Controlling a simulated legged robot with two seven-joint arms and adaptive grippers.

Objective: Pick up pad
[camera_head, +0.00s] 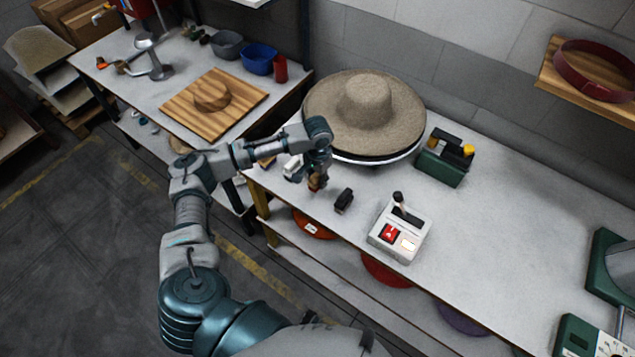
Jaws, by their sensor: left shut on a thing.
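My left gripper (315,180) comes in from the left and points down near the front left part of the white workbench (470,240). It is shut on a small brown thing, likely the pad (315,184), which is mostly hidden by the fingers. I cannot tell whether the pad touches the bench top. A small black object (343,200) stands on the bench just right of the gripper, apart from it. My right gripper is not in view.
A straw hat (365,103) sits on a round base behind the gripper. A green box (445,158) and a white control box with a lever and red switch (399,230) stand to the right. The bench's middle right is clear. A second table (130,85) is at the left.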

